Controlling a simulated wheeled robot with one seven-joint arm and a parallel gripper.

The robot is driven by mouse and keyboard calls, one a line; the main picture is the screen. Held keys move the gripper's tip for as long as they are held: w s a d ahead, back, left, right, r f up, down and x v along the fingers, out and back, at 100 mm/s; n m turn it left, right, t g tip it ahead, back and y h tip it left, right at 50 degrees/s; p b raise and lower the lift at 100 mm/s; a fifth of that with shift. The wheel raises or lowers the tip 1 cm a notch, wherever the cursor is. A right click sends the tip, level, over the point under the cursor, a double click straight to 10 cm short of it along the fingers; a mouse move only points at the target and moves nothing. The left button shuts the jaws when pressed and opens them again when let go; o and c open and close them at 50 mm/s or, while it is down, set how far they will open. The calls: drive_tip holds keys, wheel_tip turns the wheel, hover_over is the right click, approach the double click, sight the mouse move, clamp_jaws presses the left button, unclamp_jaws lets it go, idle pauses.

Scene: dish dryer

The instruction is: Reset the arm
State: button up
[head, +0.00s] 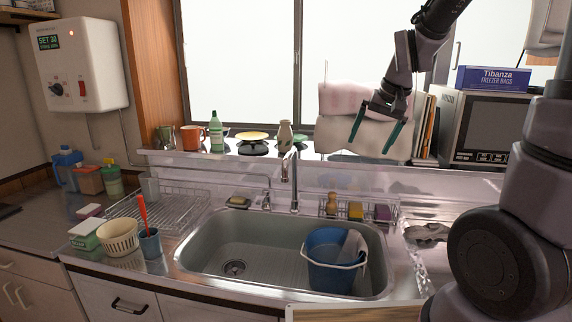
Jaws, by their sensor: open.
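My gripper (376,136) hangs at the upper right of the head view, its two green fingers spread apart and pointing down. Nothing is held between them. It is raised in front of pinkish-white cloths (345,100) by the window, above the right part of the sink (225,245). My arm comes down to it from the top right edge.
A blue bucket (327,272) stands in the sink's right side. The faucet (292,180) rises behind the sink. A dish rack (172,212), a cream basket (118,238) and a blue cup (150,245) are at left. A microwave (484,132) stands at right, behind my arm.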

drive_tip(key=s+d+r+t, duration=0.1)
drive_tip(key=s+r, duration=0.4)
drive_tip(key=s, duration=0.3)
drive_tip(key=s+d+r+m+t, duration=0.1)
drive_tip(key=s+d+r+t, duration=0.1)
drive_tip(key=s+r, duration=0.3)
drive_tip(key=s, duration=0.3)
drive_tip(key=shift+r, duration=0.4)
idle(0.6)
